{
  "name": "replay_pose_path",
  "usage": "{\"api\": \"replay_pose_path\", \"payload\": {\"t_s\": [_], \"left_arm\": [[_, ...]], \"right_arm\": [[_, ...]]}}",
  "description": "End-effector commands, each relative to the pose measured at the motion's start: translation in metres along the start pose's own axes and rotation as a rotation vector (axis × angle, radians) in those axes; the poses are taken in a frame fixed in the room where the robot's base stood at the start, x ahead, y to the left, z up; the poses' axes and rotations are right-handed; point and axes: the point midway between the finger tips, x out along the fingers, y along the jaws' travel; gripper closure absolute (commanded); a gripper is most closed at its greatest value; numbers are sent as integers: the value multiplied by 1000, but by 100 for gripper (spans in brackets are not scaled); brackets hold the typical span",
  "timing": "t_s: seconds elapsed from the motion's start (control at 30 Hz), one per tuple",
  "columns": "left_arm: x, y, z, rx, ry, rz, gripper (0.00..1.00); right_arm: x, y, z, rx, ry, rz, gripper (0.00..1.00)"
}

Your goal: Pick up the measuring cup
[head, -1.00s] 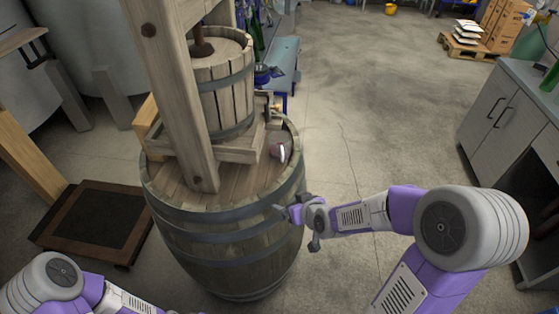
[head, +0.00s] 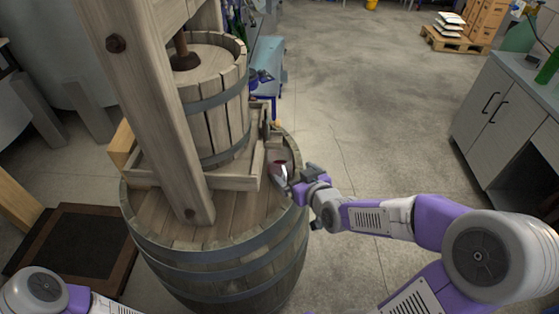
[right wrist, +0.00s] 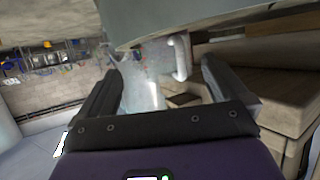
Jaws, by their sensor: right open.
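The measuring cup (head: 279,171) is a small clear cup with something dark red showing in it. It stands on the top of the barrel (head: 236,214), near its right edge, beside the wooden press. My right gripper (head: 294,180) is open at the cup's right side, over the barrel's rim. In the right wrist view, the see-through cup (right wrist: 150,84) with a pale handle shows between the two spread fingers (right wrist: 160,88). I cannot tell whether a finger touches it. My left gripper is out of view; only part of my left arm shows at bottom left.
The wooden press (head: 214,100), with a thick post and slatted basket, takes up much of the barrel top, left of the cup. A blue bench (head: 265,70) stands behind. A grey cabinet (head: 500,110) is at the right. The floor between is clear.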

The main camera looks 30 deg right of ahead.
Motion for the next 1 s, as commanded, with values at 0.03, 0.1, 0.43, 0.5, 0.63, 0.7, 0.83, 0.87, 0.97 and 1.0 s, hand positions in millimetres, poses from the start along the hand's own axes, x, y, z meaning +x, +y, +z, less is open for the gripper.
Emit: {"api": "replay_pose_path", "payload": {"t_s": [0.03, 0.1, 0.43, 0.5, 0.63, 0.7, 0.83, 0.87, 0.97, 1.0], "left_arm": [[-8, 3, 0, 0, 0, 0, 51], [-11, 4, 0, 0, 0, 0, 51], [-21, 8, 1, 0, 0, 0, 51], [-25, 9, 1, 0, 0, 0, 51], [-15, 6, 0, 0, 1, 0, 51], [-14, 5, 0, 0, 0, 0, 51], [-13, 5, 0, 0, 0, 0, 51], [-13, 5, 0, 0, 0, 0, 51], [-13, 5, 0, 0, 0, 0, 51], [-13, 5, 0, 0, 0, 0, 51]], "right_arm": [[1, -1, -2, -2, -5, -2, 0], [4, -2, -1, -2, -3, -5, 0], [16, -4, -2, -3, -3, -8, 0], [22, -6, -3, -3, -3, -8, 0], [46, -8, -3, -3, 0, -7, 0], [53, -8, -3, -2, 0, -6, 0], [59, -8, -4, -1, 1, -6, 0], [59, -8, -5, -1, 1, -6, 0], [59, -8, -5, -1, 1, -6, 0], [59, -8, -5, -1, 1, -6, 0]]}}
